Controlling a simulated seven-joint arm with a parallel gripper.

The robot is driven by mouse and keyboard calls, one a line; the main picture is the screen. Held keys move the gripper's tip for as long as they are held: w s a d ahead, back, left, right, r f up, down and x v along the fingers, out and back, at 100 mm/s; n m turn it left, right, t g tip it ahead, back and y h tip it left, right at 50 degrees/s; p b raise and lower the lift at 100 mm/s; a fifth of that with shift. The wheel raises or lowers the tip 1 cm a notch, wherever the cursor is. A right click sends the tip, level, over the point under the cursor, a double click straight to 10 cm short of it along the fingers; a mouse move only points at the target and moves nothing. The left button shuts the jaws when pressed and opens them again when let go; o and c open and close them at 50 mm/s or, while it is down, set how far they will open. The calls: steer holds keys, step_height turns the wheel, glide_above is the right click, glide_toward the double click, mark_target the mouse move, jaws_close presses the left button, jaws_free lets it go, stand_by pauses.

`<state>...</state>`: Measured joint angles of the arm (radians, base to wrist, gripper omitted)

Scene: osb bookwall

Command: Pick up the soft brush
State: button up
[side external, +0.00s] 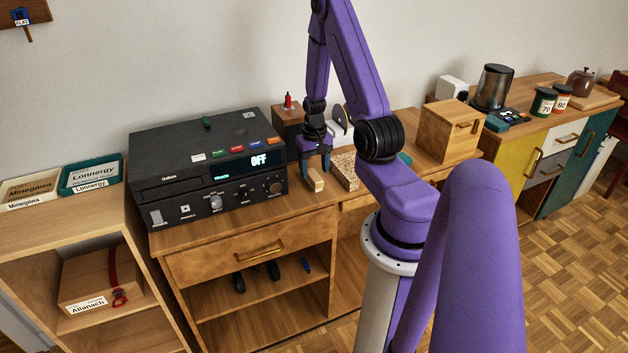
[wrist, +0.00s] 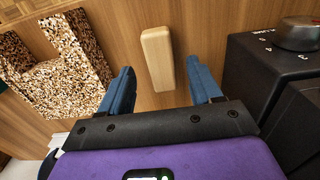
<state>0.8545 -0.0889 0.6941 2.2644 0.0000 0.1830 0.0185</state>
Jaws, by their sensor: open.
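A small pale wooden block (side external: 315,180) lies on the wooden desk top, just right of the black device. It is the likeliest soft brush, but no bristles show. In the wrist view the block (wrist: 157,58) lies ahead of and between my fingertips, apart from both. My gripper (side external: 315,166) is open and points down just above and behind the block.
The black device (side external: 210,165) with a knob stands close on the left; its knob (wrist: 298,32) shows at right in the wrist view. A speckled, notched chipboard piece (wrist: 65,62) lies on the other side. A wooden box (side external: 447,130) stands farther right.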

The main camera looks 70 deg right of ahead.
mark_target(314, 175)
steer(key=shift+f, duration=1.55)
steer(key=c, duration=1.1)
steer(key=shift+r, duration=0.2)
steer(key=shift+c, duration=0.2)
step_height(314, 175, up, 10)
steer(key=shift+f, duration=0.15)
